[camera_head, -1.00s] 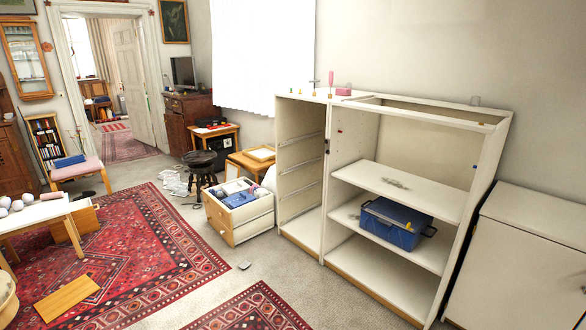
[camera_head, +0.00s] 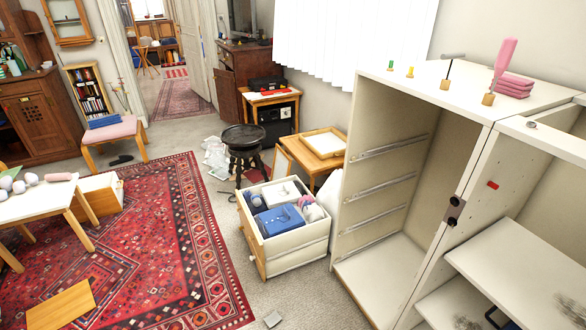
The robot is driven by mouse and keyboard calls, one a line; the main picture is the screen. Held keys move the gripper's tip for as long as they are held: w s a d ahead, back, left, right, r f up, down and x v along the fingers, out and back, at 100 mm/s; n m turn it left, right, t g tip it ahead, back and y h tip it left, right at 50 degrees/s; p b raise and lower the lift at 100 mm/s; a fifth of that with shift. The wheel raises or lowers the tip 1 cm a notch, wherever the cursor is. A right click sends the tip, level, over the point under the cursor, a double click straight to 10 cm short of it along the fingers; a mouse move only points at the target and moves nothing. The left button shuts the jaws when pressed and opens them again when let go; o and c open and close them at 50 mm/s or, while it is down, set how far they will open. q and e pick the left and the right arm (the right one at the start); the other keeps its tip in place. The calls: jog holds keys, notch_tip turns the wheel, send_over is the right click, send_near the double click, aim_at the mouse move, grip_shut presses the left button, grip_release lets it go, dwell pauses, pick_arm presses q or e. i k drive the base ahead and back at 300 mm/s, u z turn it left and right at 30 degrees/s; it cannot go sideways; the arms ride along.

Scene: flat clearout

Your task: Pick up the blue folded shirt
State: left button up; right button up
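A blue folded cloth (camera_head: 281,220), which looks like the shirt, lies in a white drawer box (camera_head: 287,262) on the floor near the middle. It lies among other items, and a round purple and white thing touches or overlaps its right side. Another flat blue item (camera_head: 104,121) lies on a pink-cushioned stool (camera_head: 110,132) at the left; I cannot tell if it is cloth or a book. Neither of my grippers shows in the view.
A white open cabinet (camera_head: 395,170) stands close at the right of the drawer box. Behind the box are a dark round stool (camera_head: 245,140) and a low wooden table (camera_head: 316,160). A red patterned rug (camera_head: 150,230) lies at the left.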

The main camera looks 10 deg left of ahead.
aim_at(283, 219)
jog(key=u, duration=0.05)
jog(key=i, duration=1.9)
